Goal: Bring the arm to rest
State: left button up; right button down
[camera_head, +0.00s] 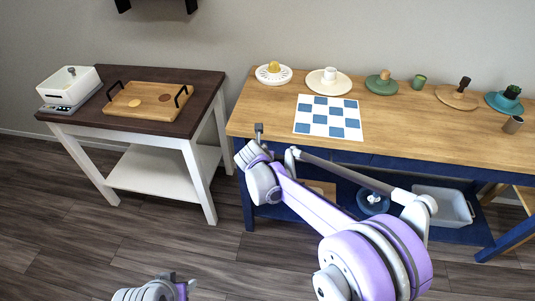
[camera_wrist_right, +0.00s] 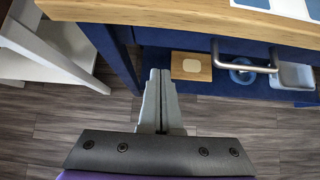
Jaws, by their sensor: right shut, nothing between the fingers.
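My right arm, purple and grey, reaches in from the lower right in the head view. Its gripper (camera_head: 259,130) is by the left front edge of the wooden-topped table (camera_head: 420,128). In the right wrist view the two grey fingers of the right gripper (camera_wrist_right: 160,76) lie together with nothing between them. They point toward the space below the table edge, over the floor. Part of my left arm shows at the bottom of the head view, with the left gripper (camera_head: 166,277) low over the floor; its fingers are too small to judge.
A dark-topped side table (camera_head: 195,85) holds a wooden tray (camera_head: 125,108) and a white scale (camera_head: 70,88). The wooden table carries a blue-and-white checked mat (camera_head: 328,117) and several dishes. A grey bin (camera_head: 442,206) sits on its blue lower shelf. Open floor lies in front.

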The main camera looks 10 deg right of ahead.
jog(key=v, duration=0.3)
jog(key=shift+d, duration=0.15)
jog(key=s+d+r+m+g+p, duration=0.1)
jog(key=s+d+r+m+p, duration=0.2)
jog(key=s+d+r+m, duration=0.45)
jog(key=s+d+m+g+y+p, duration=0.1)
jog(key=s+d+m+p, duration=0.1)
jog(key=s+m, duration=1)
jog(key=s+d+m+g+y+p, duration=0.1)
jog(key=s+d+m+p, duration=0.1)
jog(key=s+m, duration=1.1)
jog(key=s+p, duration=0.1)
jog(key=s, duration=0.2)
jog(key=shift+d+y, duration=0.15)
jog(key=shift+y, duration=0.15)
jog(key=shift+f, duration=0.1)
